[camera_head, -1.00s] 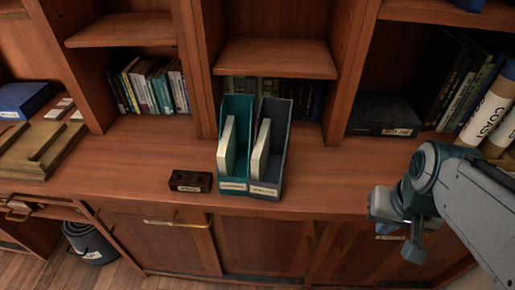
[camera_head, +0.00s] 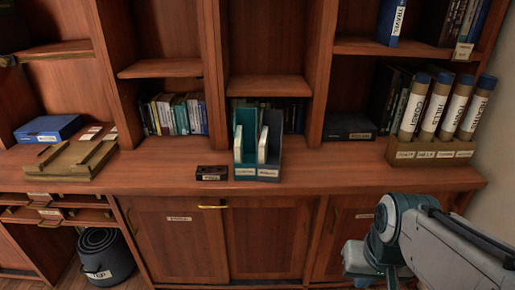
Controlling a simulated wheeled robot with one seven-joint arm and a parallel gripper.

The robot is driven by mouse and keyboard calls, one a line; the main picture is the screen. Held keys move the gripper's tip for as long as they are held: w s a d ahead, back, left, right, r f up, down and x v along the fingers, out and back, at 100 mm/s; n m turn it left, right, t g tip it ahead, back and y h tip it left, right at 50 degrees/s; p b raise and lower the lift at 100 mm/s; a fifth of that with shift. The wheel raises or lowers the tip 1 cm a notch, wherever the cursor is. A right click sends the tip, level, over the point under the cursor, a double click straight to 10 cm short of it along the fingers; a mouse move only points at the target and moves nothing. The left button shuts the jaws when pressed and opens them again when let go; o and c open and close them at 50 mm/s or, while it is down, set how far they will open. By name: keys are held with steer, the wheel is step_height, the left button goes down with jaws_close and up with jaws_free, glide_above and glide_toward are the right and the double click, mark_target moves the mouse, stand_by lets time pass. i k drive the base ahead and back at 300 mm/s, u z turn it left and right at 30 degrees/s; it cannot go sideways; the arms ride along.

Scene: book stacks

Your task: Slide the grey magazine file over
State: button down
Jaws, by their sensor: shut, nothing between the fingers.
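The grey magazine file (camera_head: 274,158) stands upright on the wooden counter, near the middle of the view, with a pale booklet (camera_head: 262,145) in it and a label on its low front. A teal magazine file (camera_head: 245,160) stands close against its left side, also holding a pale booklet. My gripper (camera_head: 365,280) is at the bottom edge, in front of the counter and to the right of the files, well apart from them. It is shut and empty, and its tips are partly cut off by the frame.
A small dark labelled box (camera_head: 212,173) sits left of the teal file. Books stand in the shelf bays behind. A dark flat box (camera_head: 349,127) and a rack of labelled tubes (camera_head: 433,152) are to the right. The counter (camera_head: 335,175) between the files and rack is clear.

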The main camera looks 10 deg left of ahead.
mark_target(269, 150)
steer(key=u, duration=0.4)
steer(key=i, duration=1)
